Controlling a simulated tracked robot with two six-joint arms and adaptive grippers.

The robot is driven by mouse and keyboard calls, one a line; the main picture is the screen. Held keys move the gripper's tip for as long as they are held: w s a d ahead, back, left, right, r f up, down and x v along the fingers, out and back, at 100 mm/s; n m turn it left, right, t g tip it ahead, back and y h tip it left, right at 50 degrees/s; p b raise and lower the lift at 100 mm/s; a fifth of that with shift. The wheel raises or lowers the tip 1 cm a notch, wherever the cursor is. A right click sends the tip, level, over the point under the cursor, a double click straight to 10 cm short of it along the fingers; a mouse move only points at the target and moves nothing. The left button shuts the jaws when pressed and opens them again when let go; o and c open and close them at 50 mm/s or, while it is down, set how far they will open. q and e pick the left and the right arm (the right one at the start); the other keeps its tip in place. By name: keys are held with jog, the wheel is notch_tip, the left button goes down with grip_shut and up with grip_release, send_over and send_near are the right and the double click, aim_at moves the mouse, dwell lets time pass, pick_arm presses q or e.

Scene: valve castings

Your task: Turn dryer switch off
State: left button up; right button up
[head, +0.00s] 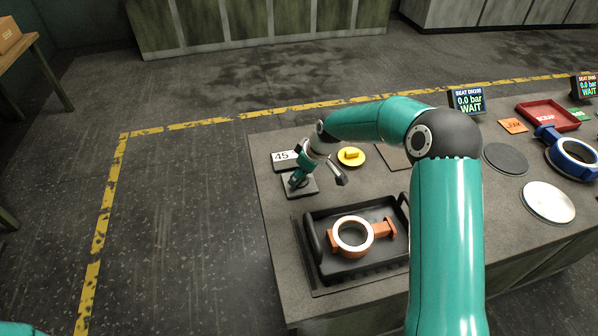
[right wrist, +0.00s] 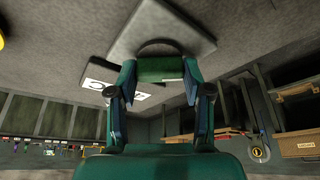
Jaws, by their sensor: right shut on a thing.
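The dryer switch stands on a dark square plate (head: 305,191) at the far left of the bench, beside a white card reading 45 (head: 285,158). In the right wrist view, the plate (right wrist: 196,28) carries a round dark base with a green bar-like handle (right wrist: 160,70). My right gripper (head: 297,180) is at the plate, with its fingers on both sides of the handle; it also shows in the right wrist view (right wrist: 159,82). It is shut on the handle. The gripper hides much of the switch in the head view. My left gripper is out of view.
A black tray (head: 310,255) holding an orange valve casting (head: 352,236) stands in front of the switch. A yellow disc (head: 351,157) lies right of my gripper. Further right are a red scrap bin (head: 548,116), a blue ring casting (head: 573,154) and displays reading WAIT (head: 467,101).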

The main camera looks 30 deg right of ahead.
jog(key=n+b, duration=0.1)
jog(key=n, duration=0.1)
jog(key=n+y, duration=0.1)
jog(key=shift+w+d+f+n+g+b, duration=0.1)
jog(key=shift+w+n+g+b, duration=0.05)
jog(key=shift+n+g+b, duration=0.25)
jog(key=shift+n+g+y+b, duration=0.3)
jog(key=shift+n, duration=0.6)
jog(key=shift+n+g, duration=0.3)
jog(key=shift+n, duration=0.5)
jog(key=shift+w+d+r+n+g+y, duration=0.1)
jog(key=shift+n+g, duration=0.05)
jog(key=shift+n, duration=0.3)
jog(key=shift+s+r+n+g+y, duration=0.1)
jog(key=shift+n+g, duration=0.1)
jog(key=shift+n, duration=0.3)
jog(key=shift+w+d+n+g+y, duration=0.1)
jog(key=shift+n+g, duration=0.05)
jog(key=shift+n, duration=0.3)
jog(key=o, duration=1.2)
jog(key=shift+c, duration=0.2)
jog(key=shift+a, duration=0.1)
